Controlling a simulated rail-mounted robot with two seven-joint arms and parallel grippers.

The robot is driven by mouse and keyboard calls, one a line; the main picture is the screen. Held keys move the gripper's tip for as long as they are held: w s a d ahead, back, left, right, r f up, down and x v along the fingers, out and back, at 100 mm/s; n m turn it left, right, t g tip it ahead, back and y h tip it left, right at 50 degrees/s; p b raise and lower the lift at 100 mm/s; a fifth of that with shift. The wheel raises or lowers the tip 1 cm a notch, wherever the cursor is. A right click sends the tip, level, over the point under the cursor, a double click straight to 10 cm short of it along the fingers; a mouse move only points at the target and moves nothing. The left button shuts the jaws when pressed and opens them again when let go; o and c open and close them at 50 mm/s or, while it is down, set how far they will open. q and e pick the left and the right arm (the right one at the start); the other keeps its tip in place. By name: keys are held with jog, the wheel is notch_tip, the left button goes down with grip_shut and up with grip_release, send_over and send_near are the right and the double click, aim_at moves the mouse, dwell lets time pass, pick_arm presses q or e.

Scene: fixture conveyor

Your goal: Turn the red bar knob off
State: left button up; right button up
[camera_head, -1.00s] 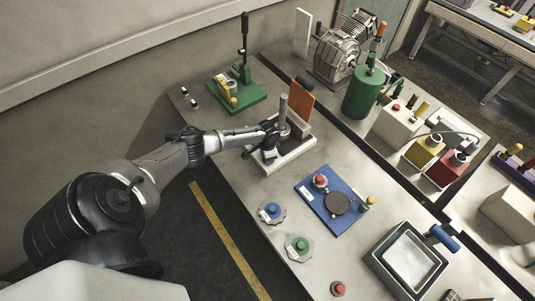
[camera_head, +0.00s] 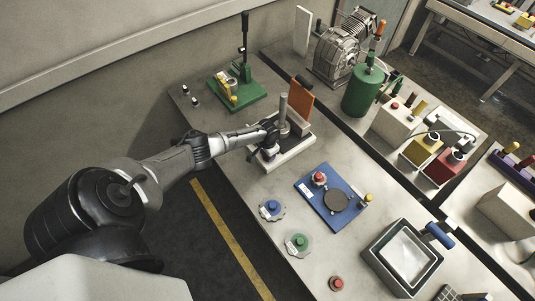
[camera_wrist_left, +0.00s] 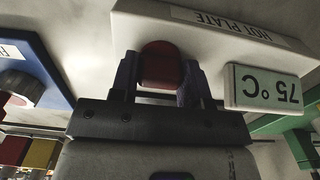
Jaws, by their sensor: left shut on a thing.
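The white hot plate (camera_head: 296,152) stands on the table at the end of my left arm. In the left wrist view its body (camera_wrist_left: 150,20) carries a "HOT PLATE" label and a display (camera_wrist_left: 264,88) reading 75 °C, both upside down. The red bar knob (camera_wrist_left: 160,62) sits on its front beside the display. My left gripper (camera_head: 268,138) is at the hot plate's near side, its fingers on both sides of the knob and shut on it. The knob's exact angle is hard to tell. In the head view the gripper hides the knob. My right gripper is not in view.
A metal rod stand (camera_head: 283,108) and an orange panel (camera_head: 300,100) rise close behind the gripper. A green press (camera_head: 240,92) stands to the left. A blue plate (camera_head: 325,205) with a red button lies to the right. Bare tabletop lies between.

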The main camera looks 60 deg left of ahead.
pick_arm(q)
jog(key=o, duration=0.9)
jog(key=shift+r, duration=0.3)
notch_tip(320, 180, up, 13)
jog(key=shift+r+p, duration=0.15)
jog(key=shift+p, duration=0.45)
